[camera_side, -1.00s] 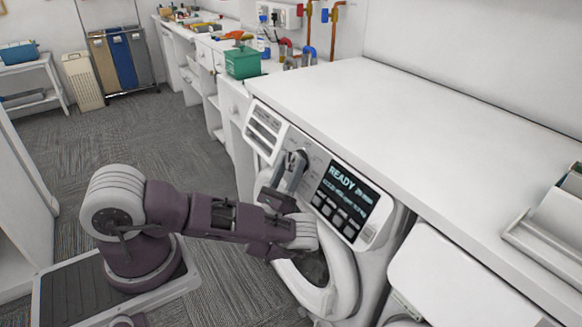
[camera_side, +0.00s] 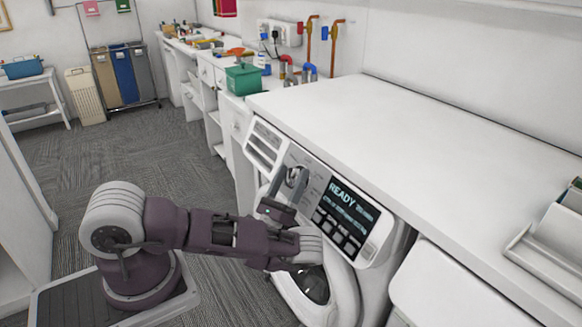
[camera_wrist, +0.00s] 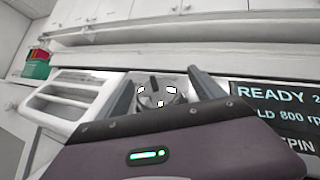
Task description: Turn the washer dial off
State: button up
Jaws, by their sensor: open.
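The washer (camera_side: 345,290) is white, with a slanted control panel and a lit display (camera_side: 345,205) reading READY. Its dial (camera_wrist: 158,94) is round and grey with a dark raised bar and small white marks. It sits left of the display. My gripper (camera_wrist: 160,80) is open, its two grey fingers on either side of the dial in the wrist view. In the side view my gripper (camera_side: 294,188) is at the panel and partly covers the dial. I cannot tell whether the fingers touch it. The lower part of the dial is hidden by my gripper in the wrist view.
A white countertop (camera_side: 430,130) runs over the washer. The slotted drawer front (camera_wrist: 75,98) is left of the dial. A green bin (camera_side: 243,79) stands on the far counter. A white lidded unit (camera_side: 450,285) is at right. The carpet floor at left is open.

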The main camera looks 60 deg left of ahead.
aim_at(291, 178)
notch_tip(291, 178, up, 8)
jog(key=shift+r, duration=0.1)
jog(key=s+d+f+n+g, duration=0.5)
jog(key=s+f+n+g, duration=0.1)
jog(key=f+g, duration=0.3)
jog(key=x, duration=0.6)
jog(key=shift+w+f, duration=0.3)
jog(key=shift+f, duration=0.05)
jog(key=c, duration=1.4)
